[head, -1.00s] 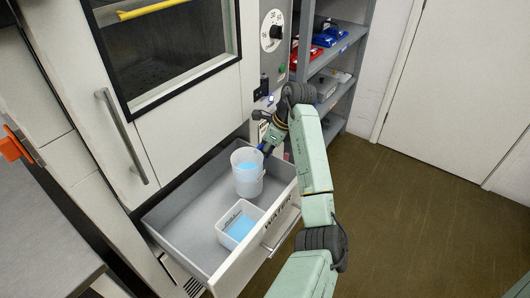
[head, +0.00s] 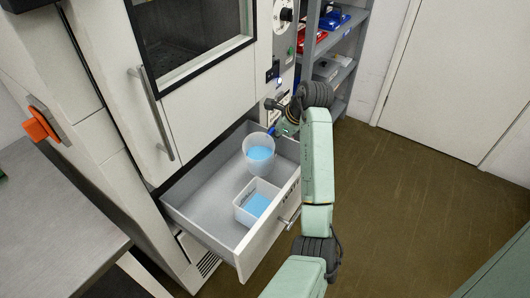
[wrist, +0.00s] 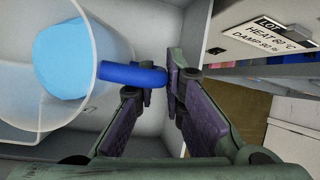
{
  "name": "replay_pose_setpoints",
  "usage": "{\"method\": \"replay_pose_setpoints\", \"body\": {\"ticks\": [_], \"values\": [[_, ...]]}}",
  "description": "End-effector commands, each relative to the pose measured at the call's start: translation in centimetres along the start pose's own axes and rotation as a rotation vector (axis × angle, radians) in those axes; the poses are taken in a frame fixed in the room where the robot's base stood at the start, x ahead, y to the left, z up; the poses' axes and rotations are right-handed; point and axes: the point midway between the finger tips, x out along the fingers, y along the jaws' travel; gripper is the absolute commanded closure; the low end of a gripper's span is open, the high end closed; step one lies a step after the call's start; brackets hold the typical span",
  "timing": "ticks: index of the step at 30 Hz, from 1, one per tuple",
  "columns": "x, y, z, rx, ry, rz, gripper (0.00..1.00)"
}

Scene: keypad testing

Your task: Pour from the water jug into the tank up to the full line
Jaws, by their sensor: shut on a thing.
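The water jug (head: 258,163) is a clear, wide cup with blue water and a blue handle (wrist: 130,73). My gripper (head: 280,131) is shut on the handle and holds the jug over the open drawer. In the wrist view, my gripper's purple pads (wrist: 156,82) are at the handle, and the jug (wrist: 70,105) fills the left side. The jug looks slightly tilted. The tank (head: 243,214) is a small white open box in the drawer, just in front of the jug, with blue water inside. Its full line is too small to read. No stream shows between them.
The grey-lined drawer (head: 195,205) stands pulled out of the white cabinet (head: 205,98). A control panel with a dial (head: 286,14) is above. A shelf (head: 330,50) with red and blue items stands behind my arm. A grey worktop (head: 50,240) is at lower left.

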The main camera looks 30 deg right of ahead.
Motion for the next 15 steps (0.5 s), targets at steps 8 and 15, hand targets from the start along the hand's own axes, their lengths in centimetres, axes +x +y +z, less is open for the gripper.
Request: {"method": "replay_pose_setpoints", "body": {"ticks": [8,15], "values": [[-0.4,0.1,0.0,-0.001,-0.006,-0.012,1.00],[-1.2,0.5,0.1,-0.010,-0.019,-0.036,1.00]]}}
